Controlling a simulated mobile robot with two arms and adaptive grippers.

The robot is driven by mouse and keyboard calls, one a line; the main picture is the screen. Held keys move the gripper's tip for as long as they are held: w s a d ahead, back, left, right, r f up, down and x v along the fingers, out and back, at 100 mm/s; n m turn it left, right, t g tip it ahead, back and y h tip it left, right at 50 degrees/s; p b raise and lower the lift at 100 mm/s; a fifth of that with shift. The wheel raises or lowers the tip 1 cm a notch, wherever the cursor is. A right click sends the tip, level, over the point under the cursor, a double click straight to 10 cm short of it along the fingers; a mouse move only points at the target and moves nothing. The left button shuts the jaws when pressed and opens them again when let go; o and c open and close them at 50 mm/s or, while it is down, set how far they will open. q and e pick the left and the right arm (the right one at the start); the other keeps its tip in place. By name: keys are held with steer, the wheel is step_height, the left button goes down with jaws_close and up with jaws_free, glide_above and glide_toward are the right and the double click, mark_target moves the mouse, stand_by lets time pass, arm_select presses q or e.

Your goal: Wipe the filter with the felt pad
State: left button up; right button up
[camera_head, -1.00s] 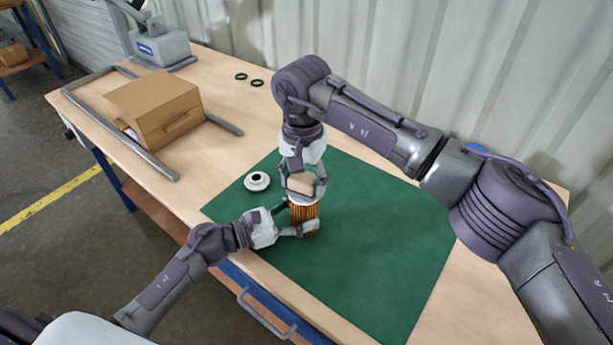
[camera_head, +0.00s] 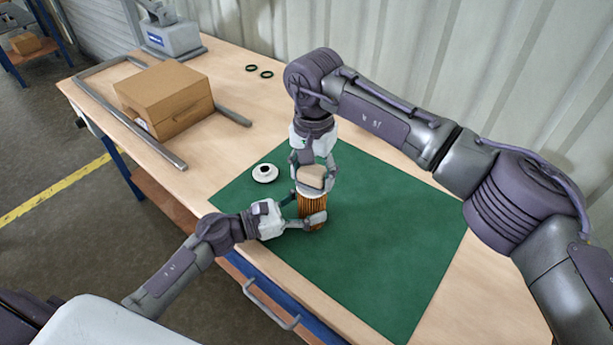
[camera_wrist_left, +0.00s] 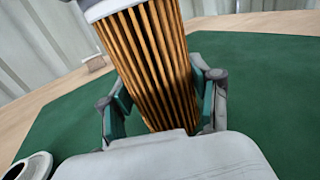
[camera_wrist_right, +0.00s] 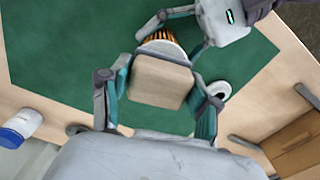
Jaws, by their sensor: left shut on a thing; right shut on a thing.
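The filter (camera_head: 312,206) is an orange-brown pleated cylinder with a pale end cap, upright over the green mat. My left gripper (camera_head: 304,213) is shut around its sides; the left wrist view shows the filter (camera_wrist_left: 150,65) between both fingers. The felt pad (camera_head: 311,177) is a beige block. My right gripper (camera_head: 312,172) is shut on it from above, at the filter's top end. In the right wrist view the pad (camera_wrist_right: 160,82) covers most of the filter (camera_wrist_right: 163,40). I cannot tell whether pad and cap touch.
A white round part with a dark centre (camera_head: 265,173) lies at the green mat's (camera_head: 390,240) left edge. A cardboard box (camera_head: 165,98) stands inside a grey frame at the left. Two dark rings (camera_head: 259,70) lie at the back. The mat's right side is clear.

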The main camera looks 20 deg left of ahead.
mark_target(303, 193)
steer(key=shift+w+d+r, duration=0.1)
steer(key=shift+w+d, duration=0.15)
steer(key=shift+w, duration=0.4)
steer(key=shift+w+d, duration=0.25)
steer(key=shift+w, duration=0.4)
steer(key=shift+s+a, duration=0.35)
steer(key=shift+s, duration=0.55)
steer(key=shift+s+a, duration=0.35)
steer(key=shift+s, duration=0.6)
steer(key=shift+s+a, duration=0.35)
steer(key=shift+s, duration=0.55)
steer(key=shift+w+d, duration=0.3)
steer(key=shift+w, duration=0.5)
steer(key=shift+w+d, duration=0.3)
steer(key=shift+w, duration=0.45)
steer(key=shift+w+d, duration=0.25)
steer(key=shift+w, duration=0.35)
steer(key=shift+w+d, duration=0.25)
steer(key=shift+w, duration=0.35)
steer(key=shift+s+a, duration=0.3)
steer(key=shift+s, duration=0.4)
steer(key=shift+s+a, duration=0.3)
steer(key=shift+s, duration=0.35)
steer(key=shift+s+a, duration=0.25)
steer(key=shift+s, duration=0.45)
steer(key=shift+s+a, duration=0.25)
steer(key=shift+s, duration=0.4)
steer(key=shift+w, duration=0.15)
